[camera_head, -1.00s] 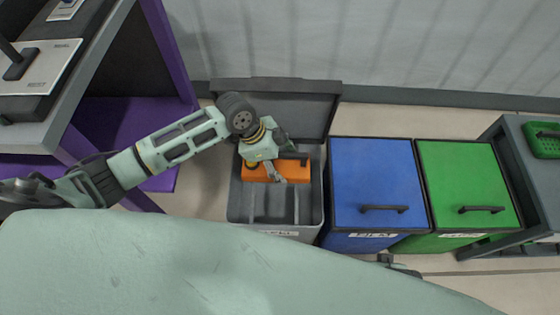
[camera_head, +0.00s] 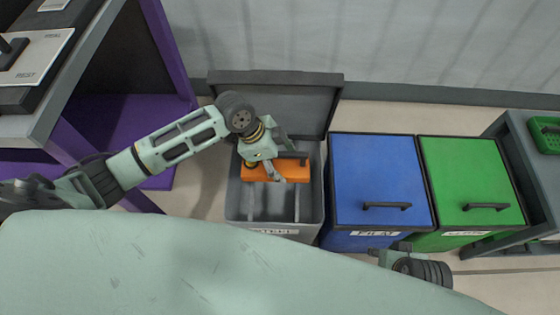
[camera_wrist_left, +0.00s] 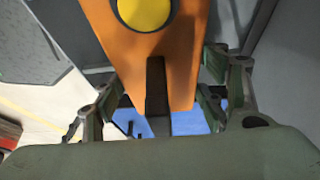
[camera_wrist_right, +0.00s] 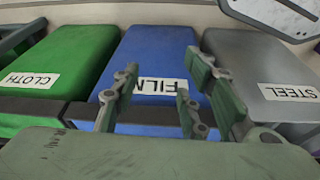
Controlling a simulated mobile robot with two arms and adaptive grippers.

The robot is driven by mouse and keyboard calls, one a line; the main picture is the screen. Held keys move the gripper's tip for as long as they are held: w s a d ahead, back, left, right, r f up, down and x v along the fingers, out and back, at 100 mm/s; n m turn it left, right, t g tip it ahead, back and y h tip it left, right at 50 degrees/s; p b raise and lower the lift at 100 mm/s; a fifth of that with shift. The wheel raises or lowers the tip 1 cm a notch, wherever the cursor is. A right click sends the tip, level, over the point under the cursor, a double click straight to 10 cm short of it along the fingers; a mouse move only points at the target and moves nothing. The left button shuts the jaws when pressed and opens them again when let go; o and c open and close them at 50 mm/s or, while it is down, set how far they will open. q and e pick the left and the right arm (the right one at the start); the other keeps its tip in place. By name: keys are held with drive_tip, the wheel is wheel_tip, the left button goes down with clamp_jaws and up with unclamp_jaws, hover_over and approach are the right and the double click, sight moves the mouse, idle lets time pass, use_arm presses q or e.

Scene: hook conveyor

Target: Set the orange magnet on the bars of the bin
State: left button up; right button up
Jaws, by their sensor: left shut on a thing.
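The orange magnet (camera_head: 257,172) is a block with a dark handle, over the back part of the open grey bin (camera_head: 235,206) in the head view. Two light bars (camera_head: 297,205) run inside the bin; I cannot tell whether the magnet touches them. My left gripper (camera_head: 283,160) is shut on the magnet's dark handle. In the left wrist view the magnet (camera_wrist_left: 190,60) shows a yellow disc, and the handle lies between the fingers. My right gripper (camera_wrist_right: 150,95) is open and empty, in front of the closed bins.
The grey bin's lid (camera_head: 290,100) stands open behind it. Right of it are a closed blue bin (camera_head: 375,170) and a closed green bin (camera_head: 465,175). A purple and grey stand (camera_head: 120,120) is at left, a grey table with a green crate (camera_head: 545,135) at right.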

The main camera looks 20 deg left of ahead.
use_arm(q)
drive_tip(key=shift+w+f+b, duration=0.1)
drive_tip(key=shift+f+b, duration=0.3)
drive_tip(key=shift+b, duration=0.15)
drive_tip(key=shift+f+b, duration=0.3)
drive_tip(key=shift+b, duration=0.1)
drive_tip(key=shift+f, duration=0.25)
drive_tip(key=shift+d+f+b, duration=0.1)
drive_tip(key=shift+f+b, duration=0.3)
drive_tip(key=shift+f, duration=0.4)
use_arm(e)
drive_tip(key=v, duration=0.7)
drive_tip(key=shift+t, duration=0.3)
use_arm(q)
drive_tip(key=shift+f, duration=0.4)
use_arm(e)
drive_tip(key=shift+w+d, duration=0.1)
